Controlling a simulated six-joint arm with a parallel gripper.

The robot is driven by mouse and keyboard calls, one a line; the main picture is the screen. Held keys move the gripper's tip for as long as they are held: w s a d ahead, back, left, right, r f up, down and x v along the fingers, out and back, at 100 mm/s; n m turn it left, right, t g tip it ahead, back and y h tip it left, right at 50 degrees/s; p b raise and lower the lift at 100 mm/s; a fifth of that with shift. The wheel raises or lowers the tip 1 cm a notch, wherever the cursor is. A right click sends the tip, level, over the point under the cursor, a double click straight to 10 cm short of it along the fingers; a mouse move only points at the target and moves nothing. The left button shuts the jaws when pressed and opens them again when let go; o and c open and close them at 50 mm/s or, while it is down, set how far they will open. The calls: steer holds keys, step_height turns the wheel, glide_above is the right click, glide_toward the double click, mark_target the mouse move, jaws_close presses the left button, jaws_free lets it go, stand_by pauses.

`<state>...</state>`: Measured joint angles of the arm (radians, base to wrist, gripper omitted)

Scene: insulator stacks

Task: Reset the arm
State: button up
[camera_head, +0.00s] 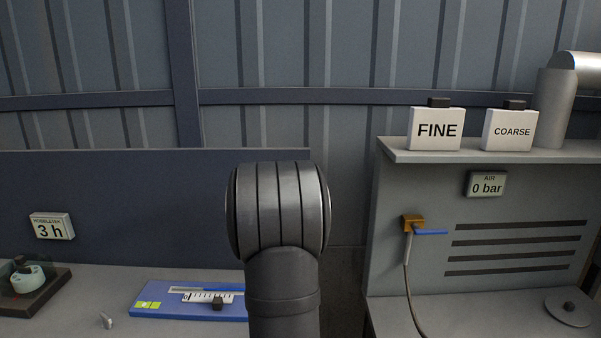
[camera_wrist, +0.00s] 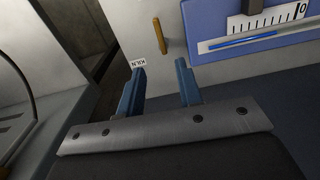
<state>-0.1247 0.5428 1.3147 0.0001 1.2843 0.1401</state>
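My gripper (camera_wrist: 160,84) shows in the wrist view as two blue fingers standing apart with nothing between them. It is open and empty. Beyond the fingertips are a pale surface with a small label reading KILN (camera_wrist: 139,64) and a short tan bar (camera_wrist: 159,36). In the head view a dark grey, rounded link of my arm stands upright in the middle. My gripper is not visible in the head view.
A blue board (camera_head: 165,300) with a ruler scale lies on the left bench, partly behind my arm. A dark block with a pale green part (camera_head: 27,278) stands farther left. At right, a grey cabinet (camera_head: 400,185) carries FINE (camera_head: 437,131) and COARSE (camera_head: 510,131) boxes.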

step_height(320, 180, down, 12)
steer(key=shift+f, duration=0.4)
steer(key=shift+w+d+n, duration=0.1)
steer(key=shift+d+n, duration=0.15)
steer(key=shift+n, duration=0.8)
steer(key=shift+d+n, duration=0.25)
steer(key=shift+n, duration=0.8)
steer(key=shift+r, duration=0.1)
step_height(320, 180, up, 17)
steer(key=m, duration=0.3)
steer(key=f, duration=1.7)
steer(key=shift+a, duration=0.4)
steer(key=shift+c, duration=0.4)
jaws_close()
